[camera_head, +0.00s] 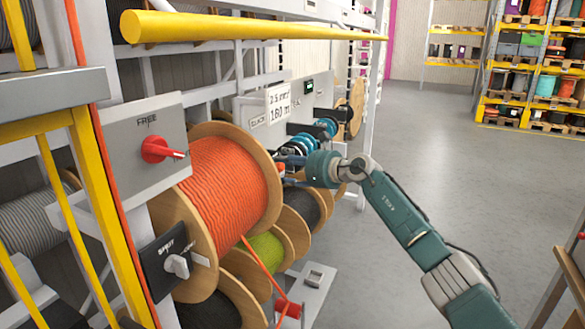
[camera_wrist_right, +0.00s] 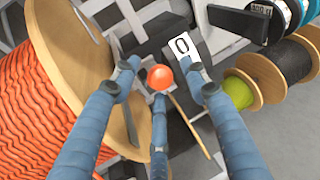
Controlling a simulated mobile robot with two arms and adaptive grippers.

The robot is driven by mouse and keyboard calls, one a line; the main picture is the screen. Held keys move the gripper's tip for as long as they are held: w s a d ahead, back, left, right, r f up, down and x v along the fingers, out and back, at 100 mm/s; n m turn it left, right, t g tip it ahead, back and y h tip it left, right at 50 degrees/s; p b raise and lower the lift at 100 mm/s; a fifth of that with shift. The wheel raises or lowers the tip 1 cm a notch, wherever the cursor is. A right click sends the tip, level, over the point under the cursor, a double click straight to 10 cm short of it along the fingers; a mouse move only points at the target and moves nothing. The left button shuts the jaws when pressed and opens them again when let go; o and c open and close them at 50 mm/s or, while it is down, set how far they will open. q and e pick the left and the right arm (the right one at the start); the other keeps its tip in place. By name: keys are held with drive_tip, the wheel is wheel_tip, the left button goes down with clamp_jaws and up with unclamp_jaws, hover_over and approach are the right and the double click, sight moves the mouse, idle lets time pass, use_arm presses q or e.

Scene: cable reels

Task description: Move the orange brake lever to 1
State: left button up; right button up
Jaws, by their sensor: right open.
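The orange ball knob (camera_wrist_right: 160,77) of the brake lever shows in the right wrist view, in front of a dark block with a white plate marked 0 (camera_wrist_right: 182,46). No plate marked 1 is visible. My right gripper (camera_wrist_right: 166,82) is open, with its blue fingers spread on both sides of the knob and a third finger below it. I cannot tell whether any finger touches the knob. In the head view my right gripper (camera_head: 290,172) is just right of the orange cable reel (camera_head: 230,185), and the lever is mostly hidden there. My left gripper is not in view.
The reel's wooden flange (camera_wrist_right: 65,35) is close to the gripper's left. A reel of green cable (camera_wrist_right: 238,92) and a dark one stand to the right. A red FREE knob (camera_head: 156,150) and a yellow rail (camera_head: 250,28) are nearby. The aisle floor (camera_head: 470,150) is clear.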

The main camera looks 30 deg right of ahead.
drive_tip(key=v, duration=1.1)
drive_tip(key=shift+s, duration=0.25)
drive_tip(key=shift+r, duration=0.1)
